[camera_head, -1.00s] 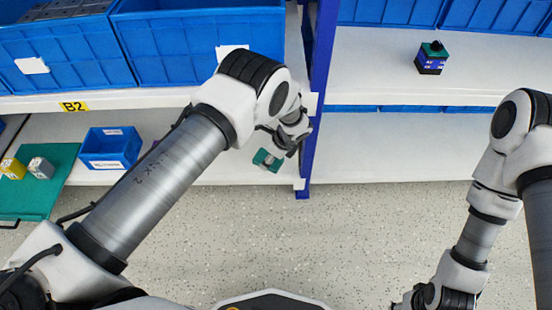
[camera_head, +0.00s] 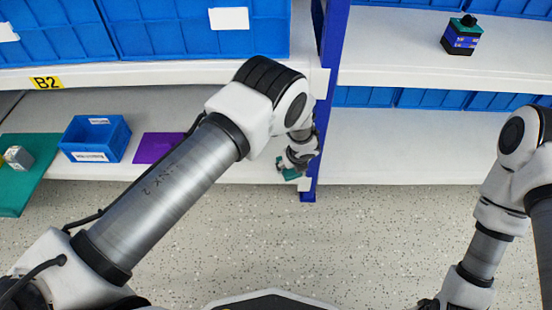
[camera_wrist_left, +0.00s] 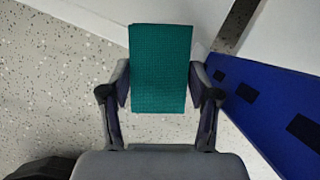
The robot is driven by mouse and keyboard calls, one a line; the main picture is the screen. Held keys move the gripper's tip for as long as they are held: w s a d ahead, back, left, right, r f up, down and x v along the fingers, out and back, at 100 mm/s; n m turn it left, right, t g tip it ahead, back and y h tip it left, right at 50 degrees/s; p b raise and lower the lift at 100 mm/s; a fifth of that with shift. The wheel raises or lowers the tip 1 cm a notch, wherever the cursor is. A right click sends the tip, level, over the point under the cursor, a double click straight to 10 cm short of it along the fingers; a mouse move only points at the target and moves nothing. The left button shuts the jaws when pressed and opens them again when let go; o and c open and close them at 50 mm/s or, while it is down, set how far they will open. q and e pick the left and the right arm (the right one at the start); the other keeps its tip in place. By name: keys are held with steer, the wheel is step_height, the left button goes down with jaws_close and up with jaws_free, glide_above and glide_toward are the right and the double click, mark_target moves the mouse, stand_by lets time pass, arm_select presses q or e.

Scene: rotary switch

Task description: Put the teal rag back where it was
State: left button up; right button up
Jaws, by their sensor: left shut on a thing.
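The teal rag (camera_wrist_left: 160,68) is a small, textured, folded rectangle. My left gripper (camera_wrist_left: 160,80) is shut on it, with one finger at each long side. In the head view the rag (camera_head: 289,173) shows small below my left wrist, in front of the lower shelf's edge near the blue upright. The left gripper partly hides it there. My right arm comes in at the right, and its gripper is almost wholly cut off by the bottom edge, so its jaws cannot be made out.
The blue upright (camera_head: 328,70) stands close to my left gripper. The lower left shelf holds a purple mat (camera_head: 158,147), a small blue bin (camera_head: 95,138) and a green mat (camera_head: 22,190) with a grey cube (camera_head: 18,157). A rotary switch (camera_head: 462,35) stands on the right shelf.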

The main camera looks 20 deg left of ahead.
arm_select(q)
steer(key=b, duration=0.3)
glide_above(274, 156)
steer(key=s+d, duration=0.1)
steer(key=shift+s+d+f, duration=0.15)
steer(key=shift+d+f, duration=0.05)
steer(key=shift+f, duration=0.35)
steer(key=b+x, duration=0.3)
steer(key=shift+s+d+f+b, duration=0.1)
steer(key=shift+s+f+b, duration=0.2)
steer(key=shift+f, duration=0.15)
steer(key=shift+r, duration=0.25)
steer(key=shift+c, duration=0.5)
steer(key=shift+f, duration=0.2)
steer(key=o, duration=1.1)
